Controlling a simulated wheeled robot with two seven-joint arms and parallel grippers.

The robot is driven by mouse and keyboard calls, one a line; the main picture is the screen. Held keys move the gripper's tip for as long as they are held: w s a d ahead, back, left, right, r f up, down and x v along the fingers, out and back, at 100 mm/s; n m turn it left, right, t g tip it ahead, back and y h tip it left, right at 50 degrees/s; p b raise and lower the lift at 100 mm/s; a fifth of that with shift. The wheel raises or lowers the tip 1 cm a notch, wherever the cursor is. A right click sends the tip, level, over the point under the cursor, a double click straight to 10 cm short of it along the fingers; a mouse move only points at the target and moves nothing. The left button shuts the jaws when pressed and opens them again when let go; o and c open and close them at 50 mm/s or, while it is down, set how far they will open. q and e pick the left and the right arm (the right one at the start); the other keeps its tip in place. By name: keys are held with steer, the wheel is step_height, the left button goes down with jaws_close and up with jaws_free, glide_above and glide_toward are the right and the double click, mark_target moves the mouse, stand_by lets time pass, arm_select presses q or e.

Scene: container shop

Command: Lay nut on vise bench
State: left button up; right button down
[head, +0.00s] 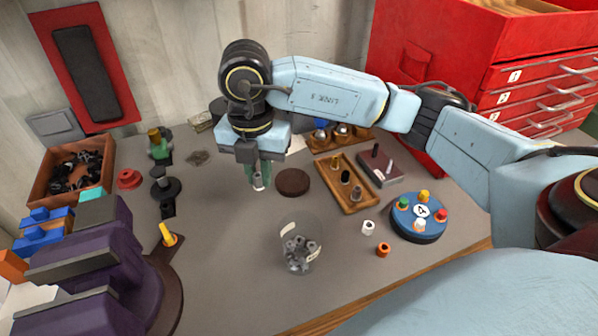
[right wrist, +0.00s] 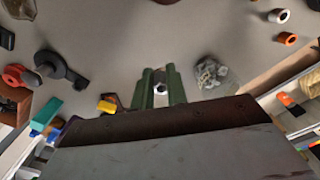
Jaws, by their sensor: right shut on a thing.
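A small pale metal nut (head: 258,183) is held between the green fingertips of my right gripper (head: 257,176), above the grey vise bench top (head: 225,245). In the right wrist view the nut (right wrist: 160,88) shows between the two green fingers (right wrist: 160,84), which are shut on it. A gap between nut and bench is hard to judge. A purple vise (head: 115,255) stands at the bench's left front. A clear jar (head: 299,247) with several metal nuts stands front of centre. My left gripper is not in view.
A dark round disc (head: 293,182) lies right of the gripper. Dark fixtures stand at left. Bench between vise and jar is clear.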

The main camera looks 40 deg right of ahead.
mark_target(265, 217)
steer(key=shift+f, duration=0.25)
step_height(265, 217, down, 10)
steer(key=shift+r, duration=0.2)
